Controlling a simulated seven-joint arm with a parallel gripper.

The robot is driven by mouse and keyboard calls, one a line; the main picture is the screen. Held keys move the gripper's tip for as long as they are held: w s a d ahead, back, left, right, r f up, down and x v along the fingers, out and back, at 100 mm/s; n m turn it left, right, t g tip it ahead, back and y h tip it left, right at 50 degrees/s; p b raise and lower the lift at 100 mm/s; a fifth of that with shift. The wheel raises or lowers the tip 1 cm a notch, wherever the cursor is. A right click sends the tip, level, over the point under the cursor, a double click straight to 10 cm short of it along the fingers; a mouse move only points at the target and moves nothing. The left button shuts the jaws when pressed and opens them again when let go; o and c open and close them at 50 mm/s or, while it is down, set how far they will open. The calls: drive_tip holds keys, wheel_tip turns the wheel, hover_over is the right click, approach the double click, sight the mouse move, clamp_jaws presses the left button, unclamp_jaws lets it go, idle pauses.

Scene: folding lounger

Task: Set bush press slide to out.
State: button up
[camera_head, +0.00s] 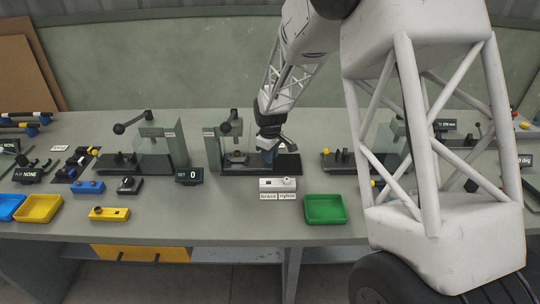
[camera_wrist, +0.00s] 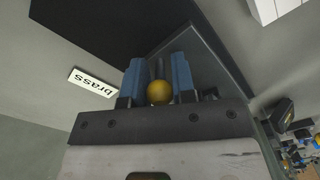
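The press that my gripper is at has a grey frame (camera_head: 212,148) and a dark base (camera_head: 288,166) on the bench. The brass and nylon labels (camera_head: 278,196) lie in front of it. My gripper (camera_head: 267,156) points down over the right part of this base. In the wrist view, its two blue fingers (camera_wrist: 159,78) stand close on both sides of a yellow ball knob (camera_wrist: 159,93) and seem to touch it. A dark post shows behind the knob. In the head view my gripper hides the knob, and how far the slide is out cannot be seen. The brass label (camera_wrist: 93,82) also shows in the wrist view.
Another press (camera_head: 162,145) and a display reading 0 (camera_head: 189,176) are to the left. My arm hides much of the right side.

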clamp_jaws()
drive_tip(key=d, duration=1.3)
drive_tip(key=shift+d, duration=0.3)
drive_tip(key=o, duration=0.8)
unclamp_jaws()
drive_tip(key=shift+r, duration=0.15)
drive_tip(key=shift+r, duration=3.75)
